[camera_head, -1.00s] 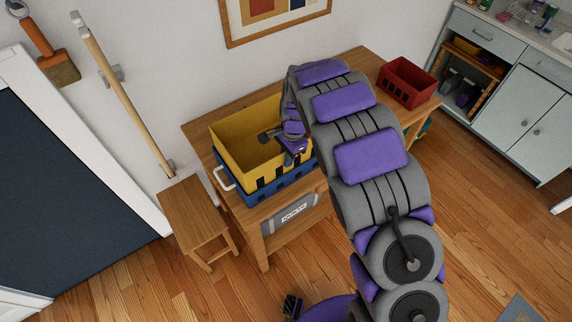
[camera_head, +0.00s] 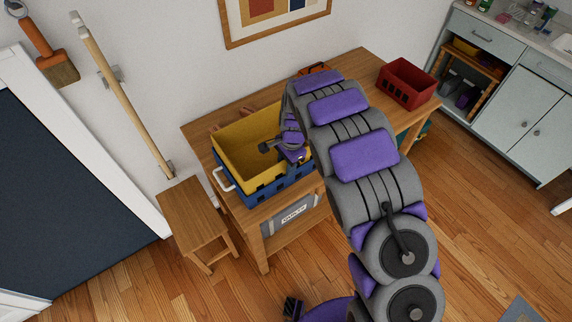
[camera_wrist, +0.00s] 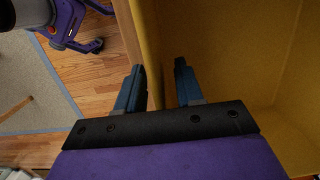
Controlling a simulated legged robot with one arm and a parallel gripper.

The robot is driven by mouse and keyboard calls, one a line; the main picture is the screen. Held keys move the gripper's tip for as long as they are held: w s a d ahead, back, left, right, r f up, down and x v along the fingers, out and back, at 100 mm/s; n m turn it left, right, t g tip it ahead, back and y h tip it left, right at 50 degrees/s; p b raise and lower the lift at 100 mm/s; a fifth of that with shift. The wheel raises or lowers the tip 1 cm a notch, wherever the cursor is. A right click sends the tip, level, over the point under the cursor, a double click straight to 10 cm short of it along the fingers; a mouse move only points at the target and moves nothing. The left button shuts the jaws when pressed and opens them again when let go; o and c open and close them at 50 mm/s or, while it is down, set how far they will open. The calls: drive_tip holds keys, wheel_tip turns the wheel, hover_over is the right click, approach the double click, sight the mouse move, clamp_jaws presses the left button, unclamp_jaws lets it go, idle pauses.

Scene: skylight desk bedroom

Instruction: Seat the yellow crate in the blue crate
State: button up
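The yellow crate (camera_head: 240,155) sits down inside the blue crate (camera_head: 262,190) on the wooden table, its upper walls above the blue rim. It looks about level in the head view. My gripper (camera_head: 292,155) is at the right side of the yellow crate, partly hidden by my arm. In the wrist view, my gripper's fingers (camera_wrist: 158,85) are apart, one on each side of the yellow crate's wall (camera_wrist: 147,45), with a visible gap to the inner finger. The blue crate does not show there. My arm hides the crates' right ends.
The table (camera_head: 345,75) also holds a red crate (camera_head: 408,83) at its right end and an orange item (camera_head: 313,70) at the back. A small stool (camera_head: 195,215) stands left of the table. A broom handle (camera_head: 125,100) leans on the wall. Cabinets (camera_head: 515,105) stand far right.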

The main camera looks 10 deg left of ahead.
drive_tip(key=shift+r, duration=0.15)
drive_tip(key=r, duration=0.4)
drive_tip(key=w+r+p, duration=0.1)
drive_tip(key=r, duration=0.2)
drive_tip(key=d+r+p, duration=0.1)
drive_tip(key=r, duration=0.3)
drive_tip(key=shift+w+d+r, duration=0.1)
drive_tip(key=shift+w+r, duration=0.1)
drive_tip(key=shift+r, duration=0.15)
drive_tip(key=shift+d, duration=0.1)
drive_tip(key=s+d+r+n+h, duration=0.1)
drive_tip(key=s+d+r, duration=0.5)
drive_tip(key=d, duration=0.3)
drive_tip(key=s+d+r+n, duration=0.2)
drive_tip(key=s+d+r, duration=0.45)
drive_tip(key=d, duration=0.25)
drive_tip(key=s+d+r+n, duration=0.1)
drive_tip(key=s+d, duration=0.3)
drive_tip(key=s, duration=0.8)
drive_tip(key=s+d+r+n, duration=0.1)
drive_tip(key=s+d+n, duration=0.3)
drive_tip(key=s, duration=0.7)
drive_tip(key=shift+s+d, duration=0.35)
drive_tip(key=shift+s, duration=0.05)
